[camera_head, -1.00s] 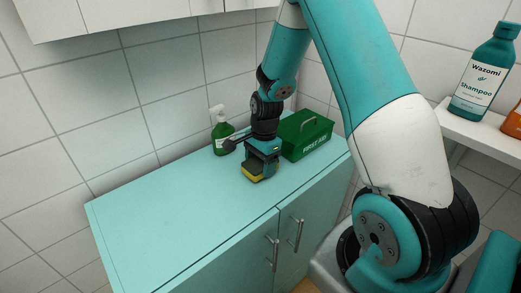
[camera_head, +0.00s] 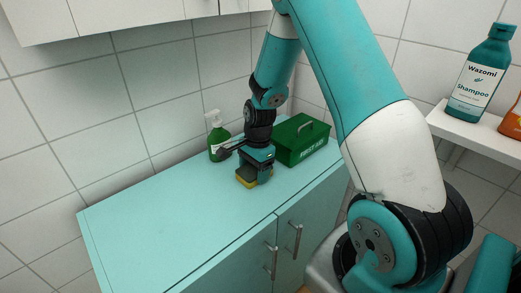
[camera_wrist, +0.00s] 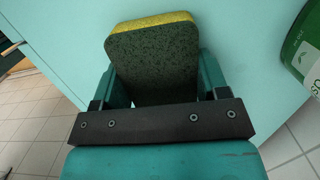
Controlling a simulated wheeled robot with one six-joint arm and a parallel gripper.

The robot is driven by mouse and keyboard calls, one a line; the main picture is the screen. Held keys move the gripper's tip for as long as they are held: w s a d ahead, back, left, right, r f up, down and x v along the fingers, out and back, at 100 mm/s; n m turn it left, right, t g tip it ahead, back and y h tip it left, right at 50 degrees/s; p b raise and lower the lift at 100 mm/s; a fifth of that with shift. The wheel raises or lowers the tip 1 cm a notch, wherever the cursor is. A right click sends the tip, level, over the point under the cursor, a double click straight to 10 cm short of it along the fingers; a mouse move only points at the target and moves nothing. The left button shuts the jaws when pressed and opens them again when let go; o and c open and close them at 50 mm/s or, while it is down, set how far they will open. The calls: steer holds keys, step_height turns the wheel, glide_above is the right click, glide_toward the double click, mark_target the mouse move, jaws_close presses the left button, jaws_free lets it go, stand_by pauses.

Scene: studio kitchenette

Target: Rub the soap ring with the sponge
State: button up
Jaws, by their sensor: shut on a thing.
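The sponge (camera_wrist: 155,60), dark green with a yellow layer, is held between the fingers of my gripper (camera_wrist: 152,88) in the wrist view. In the head view the sponge (camera_head: 245,181) shows below my gripper (camera_head: 258,171), low at the teal counter top. I cannot tell whether it touches the surface. No soap ring is visible in either view; the sponge and gripper cover part of the counter.
A green first aid box (camera_head: 301,140) stands close on the right. The counter's left part (camera_head: 150,220) is clear. A shampoo bottle (camera_head: 479,80) stands on a white shelf (camera_head: 470,130).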

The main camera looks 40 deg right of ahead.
mark_target(256, 171)
steer(key=shift+s, duration=0.5)
step_height(256, 171, up, 3)
steer(key=shift+f+p, duration=0.1)
steer(key=shift+p, duration=0.8)
steer(key=shift+s+r+p, duration=0.15)
steer(key=shift+r+p, duration=0.15)
step_height(256, 171, up, 5)
steer(key=p, duration=0.4)
steer(key=shift+r+p, duration=0.1)
steer(key=shift+p, duration=0.75)
steer(key=shift+p, duration=0.4)
